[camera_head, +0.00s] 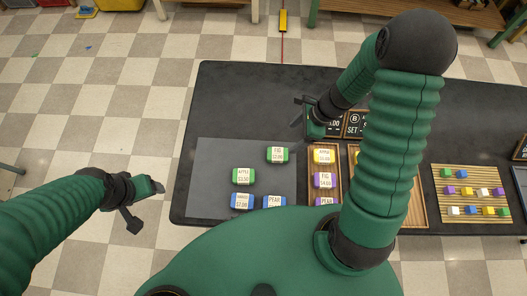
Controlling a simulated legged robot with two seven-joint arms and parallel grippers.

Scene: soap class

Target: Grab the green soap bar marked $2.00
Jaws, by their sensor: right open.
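A green soap bar (277,155) with a white label that seems to read FIG $2.00 lies on the grey mat (215,155), toward its back right. A second green bar (243,176) lies in front and to its left; its label seems to read APPLE $3.50. My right gripper (304,116) is open and empty above the table, behind and right of the FIG bar, apart from it. Part of it is hidden by its own arm. My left gripper (146,205) hangs left of the table, over the floor, empty, with its fingers apart.
Two blue bars (242,201) lie at the mat's front. A wooden tray (338,176) with yellow and purple bars stands right of the mat. Dark sign boards (354,122) stand behind it. A slatted board (452,178) with small coloured blocks lies at right. The mat's left part is clear.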

